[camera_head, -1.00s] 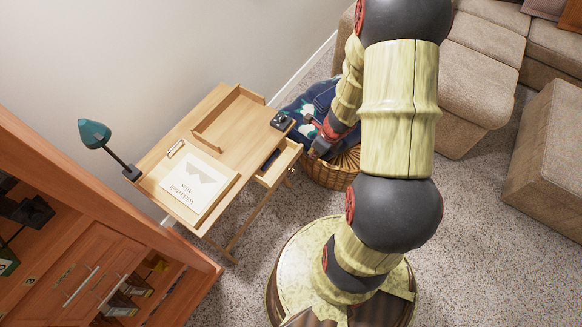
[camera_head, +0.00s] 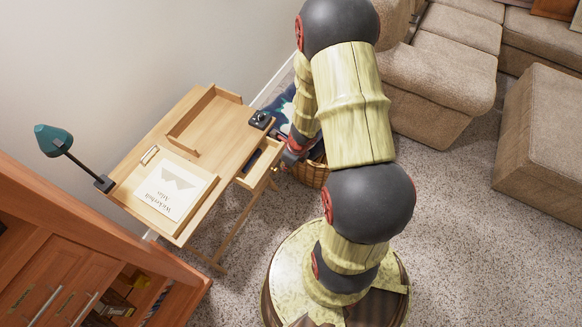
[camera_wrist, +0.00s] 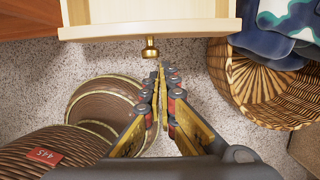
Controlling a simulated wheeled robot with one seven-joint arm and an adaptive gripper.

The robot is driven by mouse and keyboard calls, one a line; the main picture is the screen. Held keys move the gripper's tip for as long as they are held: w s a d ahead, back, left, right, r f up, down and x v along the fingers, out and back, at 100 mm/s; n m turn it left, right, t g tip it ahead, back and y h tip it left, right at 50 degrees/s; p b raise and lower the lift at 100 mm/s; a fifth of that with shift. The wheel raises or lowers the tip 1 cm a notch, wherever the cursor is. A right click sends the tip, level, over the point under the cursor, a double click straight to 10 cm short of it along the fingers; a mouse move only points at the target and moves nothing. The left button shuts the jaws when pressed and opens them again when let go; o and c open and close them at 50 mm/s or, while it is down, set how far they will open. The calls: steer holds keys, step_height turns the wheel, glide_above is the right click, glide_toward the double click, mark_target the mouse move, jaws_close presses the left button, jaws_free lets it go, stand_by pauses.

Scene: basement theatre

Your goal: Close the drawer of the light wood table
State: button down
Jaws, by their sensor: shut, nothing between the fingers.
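The light wood table (camera_head: 206,134) stands against the wall in the head view. Its drawer (camera_head: 262,161) is partly pulled out from the right side, with a dark item inside. In the wrist view the drawer front (camera_wrist: 150,30) crosses the top, with a round brass knob (camera_wrist: 150,50) at its middle. My gripper (camera_wrist: 163,72) is shut and empty, its tips just below and slightly right of the knob, seemingly apart from it. In the head view the gripper is beside the drawer's front end, partly hidden by my arm.
A wicker basket (camera_wrist: 262,92) with dark blue cloth (camera_wrist: 275,42) stands right of the drawer. A book (camera_head: 173,188), a teal lamp (camera_head: 54,141) and a black device (camera_head: 262,119) are on the table. An orange-brown cabinet (camera_head: 70,250) is at lower left, a sofa (camera_head: 440,75) at upper right.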

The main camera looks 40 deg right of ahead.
mark_target(268, 158)
steer(key=shift+w+a+r, duration=0.1)
steer(key=shift+w+a, duration=0.15)
steer(key=shift+w, duration=0.4)
steer(key=shift+w+a+r, duration=0.1)
steer(key=shift+w+a, duration=0.1)
steer(key=shift+w, duration=0.45)
steer(key=w+p, duration=0.1)
steer(key=w+a, duration=0.1)
steer(key=w, duration=0.1)
steer(key=w+p, duration=0.1)
steer(key=shift+w+a+p, duration=0.3)
